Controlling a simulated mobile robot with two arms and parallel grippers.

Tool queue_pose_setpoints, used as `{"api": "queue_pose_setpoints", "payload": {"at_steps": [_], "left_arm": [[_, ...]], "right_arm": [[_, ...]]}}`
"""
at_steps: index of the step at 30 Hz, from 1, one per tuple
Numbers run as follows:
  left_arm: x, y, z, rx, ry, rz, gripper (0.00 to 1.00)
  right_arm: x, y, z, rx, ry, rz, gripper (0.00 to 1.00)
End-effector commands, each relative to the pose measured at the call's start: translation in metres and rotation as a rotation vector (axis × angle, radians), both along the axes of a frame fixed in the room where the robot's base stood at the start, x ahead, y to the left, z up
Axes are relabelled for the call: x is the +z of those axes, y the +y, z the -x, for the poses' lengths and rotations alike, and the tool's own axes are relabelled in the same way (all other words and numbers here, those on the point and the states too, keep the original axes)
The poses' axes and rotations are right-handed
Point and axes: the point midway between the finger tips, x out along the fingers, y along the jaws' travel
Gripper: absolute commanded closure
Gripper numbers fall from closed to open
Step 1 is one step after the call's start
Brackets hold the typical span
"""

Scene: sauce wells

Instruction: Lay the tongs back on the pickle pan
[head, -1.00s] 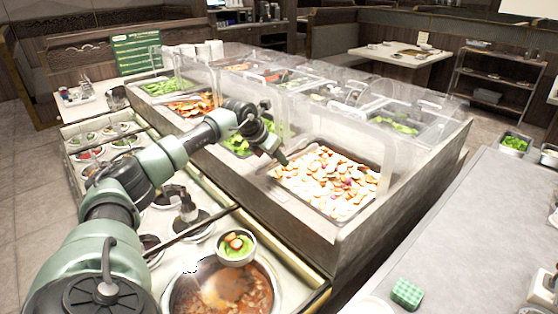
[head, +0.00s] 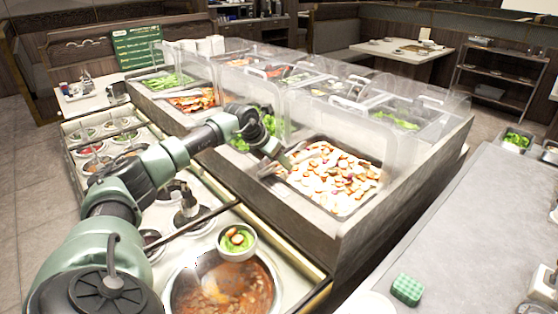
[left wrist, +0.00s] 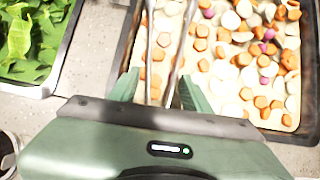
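The metal tongs (left wrist: 152,50) lie over a pan of orange, white and purple chopped pieces, which looks like the pickle pan (head: 376,193). In the left wrist view, their two arms run up out of the picture and their near end lies between my fingers. My left gripper (head: 279,164) is at the left edge of this pan. Its green fingers (left wrist: 158,92) stand apart on either side of the tongs, with a gap visible beside them, so it looks open. The tongs' far tips are outside the wrist view. My right gripper is not in view.
A clear guard (head: 335,130) stands over the pans. A pan of green leaves (left wrist: 35,40) is beside the pickle pan. A small bowl (head: 237,243) stands by a soup pot (head: 225,290) below my arm. A grey counter (head: 470,230) is at the right.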

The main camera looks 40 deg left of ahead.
Motion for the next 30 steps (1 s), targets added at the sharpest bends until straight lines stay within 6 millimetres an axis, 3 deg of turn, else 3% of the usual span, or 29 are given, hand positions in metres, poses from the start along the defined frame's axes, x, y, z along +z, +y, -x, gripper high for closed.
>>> {"api": "queue_pose_setpoints", "payload": {"at_steps": [8,13,15,30], "left_arm": [[0.001,0.0,0.0,0.0,0.0,0.0,0.51],[0.016,0.0,0.0,0.0,-0.002,0.0,0.51],[0.02,0.002,0.006,0.0,-0.003,-0.002,0.51],[0.101,0.003,0.062,0.0,-0.002,0.0,0.51]], "right_arm": [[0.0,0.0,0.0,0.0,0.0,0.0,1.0],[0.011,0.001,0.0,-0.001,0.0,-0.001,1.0],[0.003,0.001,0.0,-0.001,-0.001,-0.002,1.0],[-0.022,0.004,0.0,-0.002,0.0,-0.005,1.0]]}}
